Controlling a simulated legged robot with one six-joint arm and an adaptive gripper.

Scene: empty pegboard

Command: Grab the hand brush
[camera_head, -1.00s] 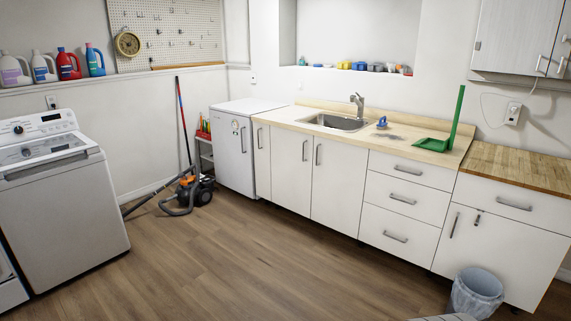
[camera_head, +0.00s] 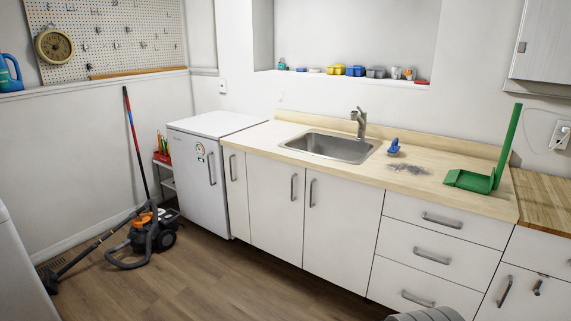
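A small blue object (camera_head: 393,147), which looks like the hand brush, stands on the light wooden countertop (camera_head: 300,160), just right of the sink. It is small in the picture, so its bristles and handle cannot be made out clearly. A patch of grey dirt (camera_head: 407,168) lies on the counter in front of it. A green dustpan (camera_head: 470,180) with a tall upright handle stands further right on the same counter. My gripper is not in view.
The sink (camera_head: 328,146) with its faucet (camera_head: 360,122) is left of the blue object. White cabinets and drawers (camera_head: 425,255) front the counter. A vacuum cleaner (camera_head: 150,232) stands on the floor at left. Bare floor (camera_head: 240,285) lies before the cabinets.

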